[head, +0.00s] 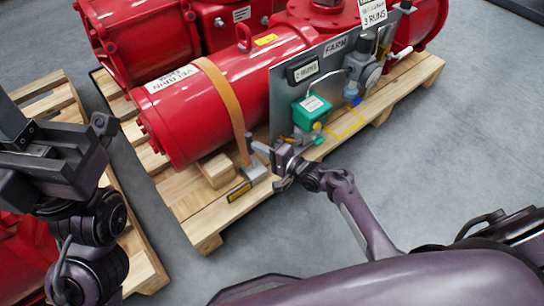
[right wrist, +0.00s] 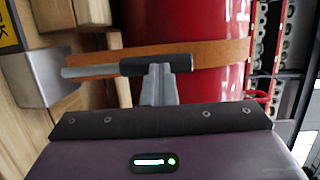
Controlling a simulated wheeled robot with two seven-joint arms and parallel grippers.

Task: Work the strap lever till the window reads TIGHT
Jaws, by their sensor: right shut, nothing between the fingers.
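The orange strap (head: 225,95) runs over the red cylinder (head: 215,115) down to a grey metal tensioner block (head: 256,171). In the right wrist view, the strap lever is a metal rod with a black grip (right wrist: 140,67), lying across the picture in front of the strap (right wrist: 215,50). My right gripper (head: 277,158) is beside the lever. Its shut fingers (right wrist: 160,78) are at the grip with nothing between them; whether they touch it I cannot tell. The black-and-yellow window plate (head: 240,191) is too small to read. My left gripper (head: 58,160) is at the left, its fingertips unclear.
The cylinder lies on a wooden pallet (head: 205,225). A grey panel (head: 283,100) with a green box (head: 310,110) and pipework stands right of the strap. Another red actuator (head: 130,40) is behind. Grey floor (head: 440,150) is clear to the right.

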